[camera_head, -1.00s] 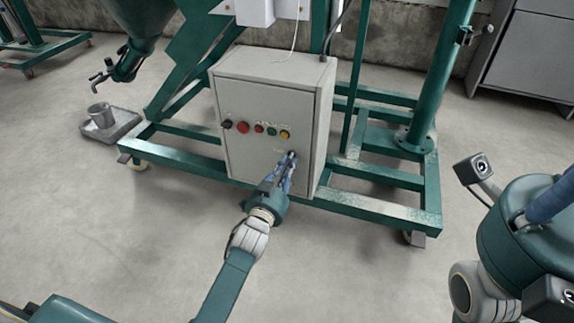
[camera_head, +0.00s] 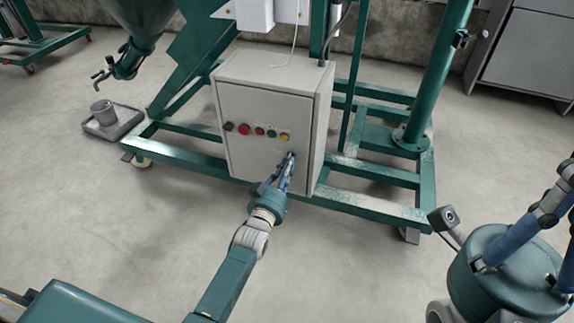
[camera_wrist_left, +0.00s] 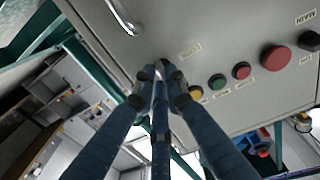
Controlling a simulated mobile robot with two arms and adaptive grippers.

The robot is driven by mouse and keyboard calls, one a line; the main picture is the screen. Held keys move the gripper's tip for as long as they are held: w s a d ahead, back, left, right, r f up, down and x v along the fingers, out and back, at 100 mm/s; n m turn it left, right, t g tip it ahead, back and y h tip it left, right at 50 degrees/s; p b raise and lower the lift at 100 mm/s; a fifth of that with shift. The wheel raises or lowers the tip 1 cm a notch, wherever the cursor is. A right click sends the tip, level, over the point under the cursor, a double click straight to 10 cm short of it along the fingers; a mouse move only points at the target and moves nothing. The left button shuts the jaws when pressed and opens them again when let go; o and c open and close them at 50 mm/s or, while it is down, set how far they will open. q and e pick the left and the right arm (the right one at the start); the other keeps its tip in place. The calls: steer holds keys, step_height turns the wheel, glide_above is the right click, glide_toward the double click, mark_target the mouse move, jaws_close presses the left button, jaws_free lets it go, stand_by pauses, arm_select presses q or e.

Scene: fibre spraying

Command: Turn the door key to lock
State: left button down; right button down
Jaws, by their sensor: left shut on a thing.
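The grey control box (camera_head: 265,130) stands on the green frame, its door facing me; it fills the top of the left wrist view (camera_wrist_left: 215,35). My left gripper (camera_head: 291,157) reaches the lower right of the door. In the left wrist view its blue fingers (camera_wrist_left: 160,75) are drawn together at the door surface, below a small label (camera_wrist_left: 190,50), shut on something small. The key is hidden between the fingertips, so its angle cannot be told. My right gripper (camera_head: 530,225) is at the right edge, away from the box; its fingertips run out of frame.
A row of buttons, including a red one (camera_head: 243,129) and a yellow one (camera_head: 284,136), sits on the door above the left gripper. The green frame (camera_head: 370,205) extends right of the box. A cup (camera_head: 103,112) stands on a tray at left. The floor in front is clear.

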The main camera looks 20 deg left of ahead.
stand_by(0.3)
arm_select(q)
steer(key=c, duration=1.8)
jaws_free()
steer(key=shift+o, duration=0.2)
steer(key=s, duration=1.2)
steer(key=shift+a, duration=0.2)
